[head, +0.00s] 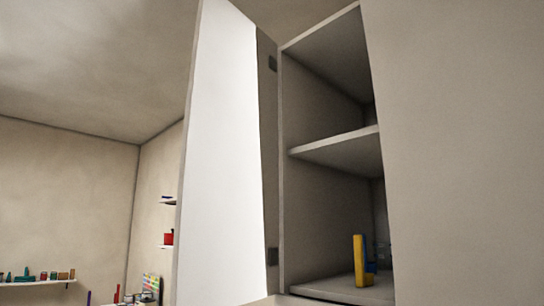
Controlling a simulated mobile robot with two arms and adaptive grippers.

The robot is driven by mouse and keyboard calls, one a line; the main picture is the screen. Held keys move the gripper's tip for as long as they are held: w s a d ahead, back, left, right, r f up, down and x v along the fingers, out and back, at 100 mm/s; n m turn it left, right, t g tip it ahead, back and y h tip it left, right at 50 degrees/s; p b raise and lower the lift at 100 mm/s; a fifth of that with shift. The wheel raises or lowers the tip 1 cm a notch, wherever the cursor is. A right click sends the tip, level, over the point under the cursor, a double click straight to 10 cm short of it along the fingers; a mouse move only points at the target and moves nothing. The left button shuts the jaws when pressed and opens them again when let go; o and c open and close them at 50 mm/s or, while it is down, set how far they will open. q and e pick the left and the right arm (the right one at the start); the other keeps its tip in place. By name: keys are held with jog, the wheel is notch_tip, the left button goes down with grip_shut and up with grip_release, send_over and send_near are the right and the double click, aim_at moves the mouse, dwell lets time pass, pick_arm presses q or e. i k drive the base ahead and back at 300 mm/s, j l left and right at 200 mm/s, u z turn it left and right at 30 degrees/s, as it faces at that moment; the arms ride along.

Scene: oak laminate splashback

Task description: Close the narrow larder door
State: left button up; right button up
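The narrow larder door (224,160) stands open on the left side of the tall larder cabinet (284,170). Its bright white face is turned towards me, and two dark hinges (272,64) show along its right edge. The cabinet opening is uncovered, with a middle shelf (340,147) and a lower shelf (335,287) inside. A yellow upright item (358,262) stands on the lower shelf, with a blue item (371,268) just behind it. Neither of my grippers is in the head view.
A large plain beige panel (460,150) fills the right side, beside the opening. At the far left, a wall shelf (40,281) holds several small items. Small wall shelves, one with a red item (168,238), show just left of the door.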

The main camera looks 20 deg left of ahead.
aim_at(226, 248)
jog(key=i+j+z, duration=0.1)
jog(key=j+z, duration=0.25)
jog(key=j, duration=0.35)
jog(key=j+z, duration=0.35)
jog(key=j, duration=0.8)
jog(key=k+j, duration=0.15)
jog(key=j, duration=0.3)
jog(key=j+z, duration=0.1)
jog(key=j, duration=0.35)
jog(key=k, duration=0.25)
